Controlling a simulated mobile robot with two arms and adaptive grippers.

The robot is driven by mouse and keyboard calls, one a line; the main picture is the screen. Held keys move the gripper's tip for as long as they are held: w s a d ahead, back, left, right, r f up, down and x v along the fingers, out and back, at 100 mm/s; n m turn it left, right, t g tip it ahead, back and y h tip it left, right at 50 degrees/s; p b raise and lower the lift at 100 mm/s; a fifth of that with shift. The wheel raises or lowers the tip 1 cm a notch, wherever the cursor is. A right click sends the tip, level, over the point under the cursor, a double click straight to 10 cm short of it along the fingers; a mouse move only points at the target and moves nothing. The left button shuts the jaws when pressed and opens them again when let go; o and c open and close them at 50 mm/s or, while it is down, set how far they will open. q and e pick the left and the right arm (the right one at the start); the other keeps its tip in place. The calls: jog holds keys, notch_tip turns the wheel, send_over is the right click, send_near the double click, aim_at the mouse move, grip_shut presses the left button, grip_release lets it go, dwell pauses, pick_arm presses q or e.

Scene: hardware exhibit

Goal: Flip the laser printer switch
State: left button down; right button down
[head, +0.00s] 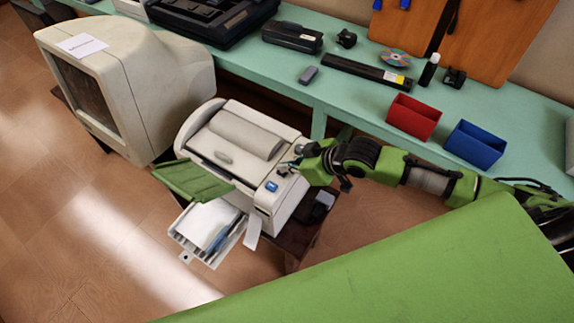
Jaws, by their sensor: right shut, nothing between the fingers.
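The laser printer (205,150) is an off-white box with a green flap and an open paper tray at its front, standing on a low dark table. On its top right is a small panel with a blue patch (271,186) and a dark switch-like part (284,170). My right gripper (290,165) is shut and empty, its tips at this panel. I cannot tell whether they touch the switch or which way it is set. My left gripper is out of view.
A large beige monitor (150,85) stands left of the printer. Behind is a green bench (345,105) with a red box (413,117), a blue box (474,145), a disc and several small devices. My green body covers the lower right. Open wooden floor lies at the front left.

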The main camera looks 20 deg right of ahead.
jog(key=shift+f, duration=0.5)
jog(key=shift+s+f+p, duration=0.1)
jog(key=shift+f+p, duration=0.15)
jog(key=shift+p, duration=0.05)
